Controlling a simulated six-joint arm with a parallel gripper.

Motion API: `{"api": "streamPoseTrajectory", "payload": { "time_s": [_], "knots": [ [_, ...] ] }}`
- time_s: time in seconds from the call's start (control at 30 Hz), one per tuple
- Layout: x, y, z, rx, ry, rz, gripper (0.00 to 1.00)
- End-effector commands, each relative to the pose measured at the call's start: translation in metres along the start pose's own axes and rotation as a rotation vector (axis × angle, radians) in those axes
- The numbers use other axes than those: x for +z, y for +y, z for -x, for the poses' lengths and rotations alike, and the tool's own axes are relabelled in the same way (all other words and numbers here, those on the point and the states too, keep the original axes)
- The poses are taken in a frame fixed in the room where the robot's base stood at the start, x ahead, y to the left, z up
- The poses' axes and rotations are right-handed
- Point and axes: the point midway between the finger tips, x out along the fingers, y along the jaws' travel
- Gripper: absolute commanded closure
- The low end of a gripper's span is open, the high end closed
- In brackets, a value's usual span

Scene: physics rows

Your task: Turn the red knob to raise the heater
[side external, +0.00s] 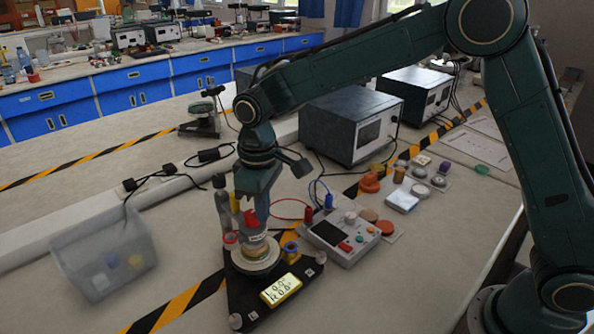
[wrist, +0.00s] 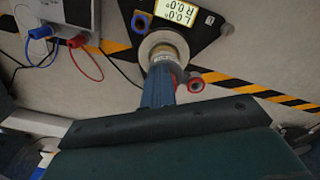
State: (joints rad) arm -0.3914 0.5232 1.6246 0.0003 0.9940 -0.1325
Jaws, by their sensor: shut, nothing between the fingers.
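A red knob (side external: 231,240) stands on a black triangular base (side external: 240,292), left of a round pale disc (side external: 257,263). It also shows in the wrist view (wrist: 195,83), right of my fingers. A short vessel with a red part and a label (side external: 254,237) stands on the disc. I cannot tell which part is the heater. My gripper (side external: 262,217) is shut and empty, pointing down just above or against this vessel and hiding part of it. In the wrist view my gripper (wrist: 163,72) is beside the red knob, apart from it.
A blue-and-yellow knob (side external: 290,251) and a lit display (side external: 281,290) reading 0.0 are on the base. A grey control box (side external: 340,236) with red and blue plugs and cables stands close on the right. A clear bin (side external: 104,258) is at left. A bottle (side external: 223,212) stands behind the knob.

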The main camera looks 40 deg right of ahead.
Motion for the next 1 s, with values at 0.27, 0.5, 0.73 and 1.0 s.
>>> {"api": "streamPoseTrajectory", "payload": {
  "time_s": [0.27,0.5,0.73,1.0],
  "knots": [
    [-0.0025,0.0061,0.0008,0.001,0.005,-0.002,1.0],
    [-0.0034,0.0084,0.0008,0.001,0.005,-0.002,1.0],
    [-0.0037,0.0088,0.0008,0.001,0.006,-0.001,1.0],
    [-0.0033,0.0087,0.0008,0.001,0.005,-0.001,1.0]
  ]
}}
